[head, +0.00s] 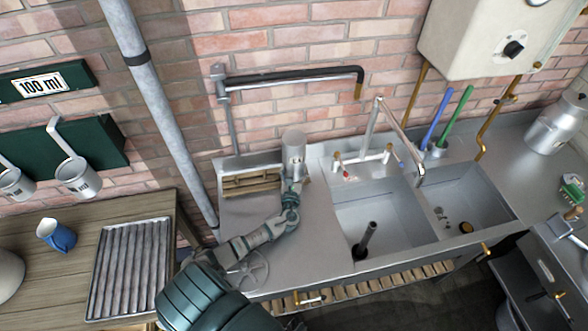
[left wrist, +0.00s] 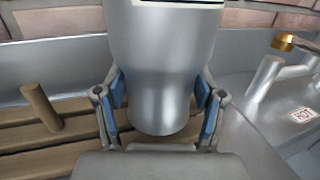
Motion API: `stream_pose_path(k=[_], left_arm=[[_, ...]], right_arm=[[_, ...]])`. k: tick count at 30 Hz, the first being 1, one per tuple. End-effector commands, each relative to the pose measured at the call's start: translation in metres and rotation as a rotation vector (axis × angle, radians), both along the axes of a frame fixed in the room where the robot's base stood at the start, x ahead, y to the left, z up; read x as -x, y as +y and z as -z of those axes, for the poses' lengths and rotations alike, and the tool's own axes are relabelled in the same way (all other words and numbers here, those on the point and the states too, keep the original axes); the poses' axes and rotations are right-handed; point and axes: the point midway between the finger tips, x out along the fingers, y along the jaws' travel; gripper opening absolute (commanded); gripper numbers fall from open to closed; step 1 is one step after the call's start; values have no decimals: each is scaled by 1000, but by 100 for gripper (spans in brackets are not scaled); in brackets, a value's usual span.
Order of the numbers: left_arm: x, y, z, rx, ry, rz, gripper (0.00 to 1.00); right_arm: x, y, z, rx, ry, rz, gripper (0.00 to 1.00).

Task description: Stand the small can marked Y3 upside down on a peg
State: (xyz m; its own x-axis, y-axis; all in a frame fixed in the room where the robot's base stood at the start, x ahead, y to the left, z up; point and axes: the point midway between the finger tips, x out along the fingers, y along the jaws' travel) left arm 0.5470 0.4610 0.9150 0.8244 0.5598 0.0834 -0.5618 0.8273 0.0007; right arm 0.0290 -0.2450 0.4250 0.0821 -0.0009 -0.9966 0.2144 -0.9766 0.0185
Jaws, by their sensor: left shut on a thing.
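A small silver metal can (head: 293,150) is held by my left gripper (head: 292,183) at the right end of a wooden peg rack (head: 250,181). In the left wrist view, both blue-padded fingers of the gripper (left wrist: 163,100) press on the sides of the can (left wrist: 165,60). It looks upright along its axis, with its wide body above and narrower end below. A label edge shows at the top, but its mark cannot be read. One bare wooden peg (left wrist: 41,106) stands left of the can. Whether a peg is under the can is hidden. My right gripper is out of view.
A double sink (head: 380,218) with taps lies to the right; a hot tap handle (left wrist: 265,76) is near the gripper. A black swing pipe (head: 290,77) hangs on the wall above.

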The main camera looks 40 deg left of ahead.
Motion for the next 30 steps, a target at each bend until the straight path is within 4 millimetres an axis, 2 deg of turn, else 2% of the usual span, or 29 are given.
stream_pose_path(k=[3, 4, 7, 16, 20, 30], left_arm=[[0, 0, 1, -1, -2, 0, 21], [0, 0, 1, -1, -2, 0, 71], [0, -1, 1, -1, -2, 0, 96], [0, -1, 2, 1, 1, 0, 98], [0, 0, -4, 2, -1, 0, 98], [-1, 0, -69, 1, -3, 0, 98]], right_arm=[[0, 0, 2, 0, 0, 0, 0], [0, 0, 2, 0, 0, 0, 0], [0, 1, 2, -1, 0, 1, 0], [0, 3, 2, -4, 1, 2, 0], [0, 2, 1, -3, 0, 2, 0], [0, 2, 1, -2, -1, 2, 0]])
